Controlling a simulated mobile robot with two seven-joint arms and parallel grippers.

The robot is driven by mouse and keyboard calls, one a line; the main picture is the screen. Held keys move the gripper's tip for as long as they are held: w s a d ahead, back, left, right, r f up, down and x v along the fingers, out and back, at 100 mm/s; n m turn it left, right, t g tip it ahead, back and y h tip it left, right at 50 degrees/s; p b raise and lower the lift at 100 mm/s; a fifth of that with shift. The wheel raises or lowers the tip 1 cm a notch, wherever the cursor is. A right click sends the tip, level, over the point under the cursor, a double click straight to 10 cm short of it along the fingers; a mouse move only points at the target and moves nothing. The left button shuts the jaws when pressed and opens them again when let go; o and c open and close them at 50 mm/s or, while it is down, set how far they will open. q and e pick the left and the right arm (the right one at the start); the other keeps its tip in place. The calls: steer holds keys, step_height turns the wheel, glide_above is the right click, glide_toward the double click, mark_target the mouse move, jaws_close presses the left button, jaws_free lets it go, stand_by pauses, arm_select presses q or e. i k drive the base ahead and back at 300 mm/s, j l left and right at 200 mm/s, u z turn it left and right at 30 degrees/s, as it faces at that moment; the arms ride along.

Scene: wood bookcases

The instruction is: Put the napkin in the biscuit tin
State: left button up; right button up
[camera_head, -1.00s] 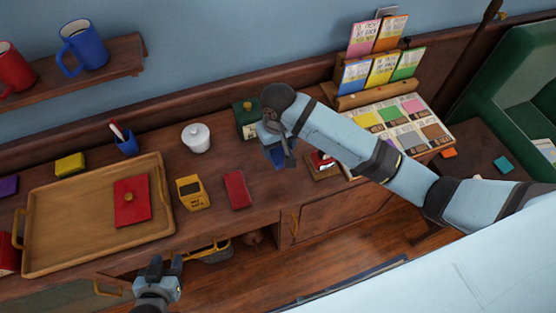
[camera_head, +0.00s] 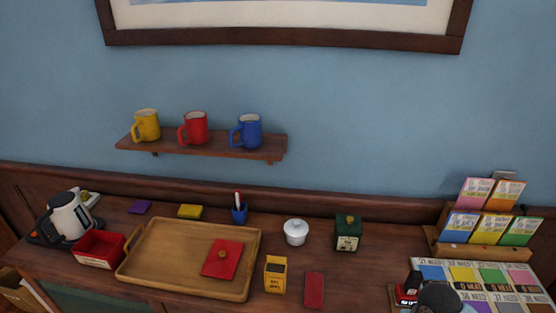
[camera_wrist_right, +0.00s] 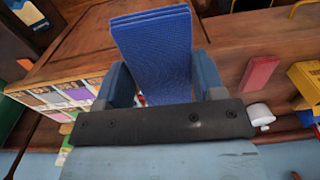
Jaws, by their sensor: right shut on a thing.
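A blue folded cloth (camera_wrist_right: 155,40), the napkin by its layers and weave, is held between the two fingers of my right gripper (camera_wrist_right: 163,80) in the right wrist view. It sticks out beyond the fingertips. An open red tin with a pale label (camera_head: 98,252), seemingly the biscuit tin, stands left of the wooden tray in the head view. In the head view only a dark rounded part of my right arm shows at the lower right; the gripper is hidden. My left gripper is out of view.
The wooden tray (camera_head: 150,268) fills the middle left of the cabinet top. A kettle (camera_head: 70,215) stands left of the red tin. A yellow box (camera_head: 275,275), red block (camera_head: 314,290), white lidded pot (camera_head: 296,232) and green tin (camera_head: 347,235) stand right of the tray.

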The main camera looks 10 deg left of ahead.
mark_target(105, 255)
steer(key=j+z, duration=0.1)
steer(key=j, duration=0.85)
steer(key=i+j+z, duration=0.1)
steer(key=j, duration=0.9)
steer(key=j+z, duration=0.1)
steer(key=j, duration=0.85)
steer(key=j+z, duration=0.1)
steer(key=j, duration=0.9)
steer(key=k+j+z, duration=0.1)
steer(key=j, duration=0.85)
steer(key=k+j, duration=0.1)
steer(key=j, duration=0.85)
steer(key=j+z, duration=0.05)
